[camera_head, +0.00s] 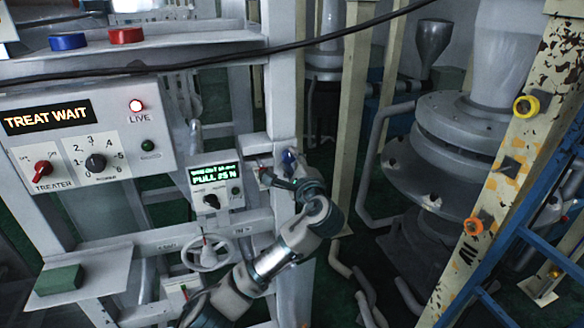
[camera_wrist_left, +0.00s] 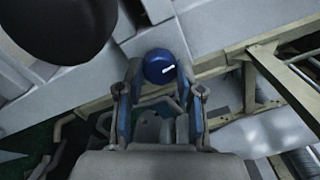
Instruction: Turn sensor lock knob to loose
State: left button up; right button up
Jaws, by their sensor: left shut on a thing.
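A blue round knob (camera_head: 289,157) sits on the white upright post right of the small display. In the left wrist view the blue knob (camera_wrist_left: 158,67) shows a short white mark, pointing right and slightly up. My left gripper (camera_head: 284,171) is at the post; in the wrist view its two fingers (camera_wrist_left: 159,78) stand on either side of the knob, shut on it. Any lock or loose lettering beside the knob is not readable. My right gripper is in neither view.
A small display (camera_head: 214,174) reads "PULL 25 N", with a black knob (camera_head: 212,201) below. A handwheel (camera_head: 206,253) sits below. A black cable (camera_head: 230,56) crosses above.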

pick_arm(q)
jog(key=n, duration=0.2)
jog(key=n+b, duration=0.1)
jog(key=n, duration=0.1)
jog(key=shift+d+f+b, duration=0.1)
jog(key=shift+f+b, duration=0.2)
jog(key=shift+f, duration=0.05)
jog(key=shift+n+b, duration=0.4)
jog(key=shift+n, duration=1.2)
jog(key=shift+w+f, duration=0.1)
jog(key=o, duration=1.2)
jog(key=shift+c, duration=0.2)
jog(key=shift+r, duration=0.25)
